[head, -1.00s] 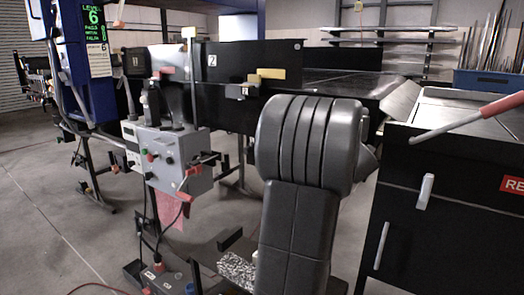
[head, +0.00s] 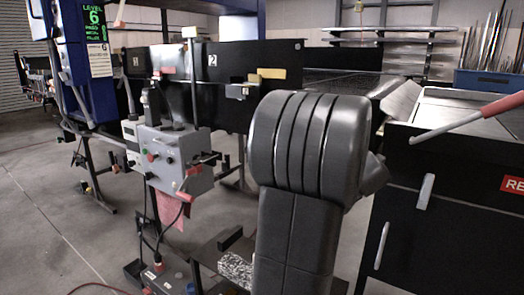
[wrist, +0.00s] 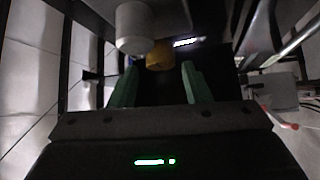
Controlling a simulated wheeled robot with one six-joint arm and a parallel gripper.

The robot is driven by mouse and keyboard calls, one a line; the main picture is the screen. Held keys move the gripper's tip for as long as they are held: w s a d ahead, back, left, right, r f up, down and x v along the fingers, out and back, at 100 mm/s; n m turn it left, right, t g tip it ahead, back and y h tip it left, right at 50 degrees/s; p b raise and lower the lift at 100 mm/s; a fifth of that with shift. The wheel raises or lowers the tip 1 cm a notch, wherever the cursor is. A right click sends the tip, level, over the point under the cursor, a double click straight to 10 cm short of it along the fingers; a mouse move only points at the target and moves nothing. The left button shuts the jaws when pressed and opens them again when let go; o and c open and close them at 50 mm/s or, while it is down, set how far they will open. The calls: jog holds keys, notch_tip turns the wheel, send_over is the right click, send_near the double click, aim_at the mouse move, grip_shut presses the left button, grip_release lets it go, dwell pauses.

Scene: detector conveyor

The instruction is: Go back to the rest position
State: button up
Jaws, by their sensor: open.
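In the wrist view my gripper (wrist: 158,88) shows as two green fingers spread apart, with nothing between them that I can tell. A yellow object and a pale cylindrical thing (wrist: 133,28) appear beyond the fingertips; their contact with the fingers cannot be made out, and the view is dim. In the head view my grey arm fills the centre and hides my gripper.
A black conveyor (head: 345,85) with a yellow piece (head: 266,73) on its side panel stands behind my arm. A grey control box (head: 170,157) with knobs is to the left. A black cabinet (head: 455,210) with handles stands close on the right. Open floor lies at left.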

jog(key=v, duration=0.9)
jog(key=x, duration=0.7)
jog(key=p+x, duration=0.1)
jog(key=x, duration=0.6)
jog(key=shift+w+r, duration=0.2)
jog(key=shift+r, duration=0.1)
jog(key=shift+s+r+n+g+p, duration=0.25)
jog(key=shift+n+p, duration=0.25)
jog(key=shift+p, duration=0.5)
jog(key=n+g+p, duration=0.2)
jog(key=g+p, duration=0.1)
jog(key=p, duration=0.4)
jog(key=shift+w+n, duration=0.1)
jog(key=shift+n, duration=0.3)
jog(key=n+g+h+p, duration=0.1)
jog(key=p, duration=0.2)
jog(key=n+g+p, duration=0.1)
jog(key=p, duration=0.2)
jog(key=shift+a+r+g+h+p, duration=0.1)
jog(key=shift+r+g+h+p, duration=0.2)
jog(key=shift+h+p, duration=0.1)
jog(key=v, duration=1.3)
jog(key=shift+f, duration=0.35)
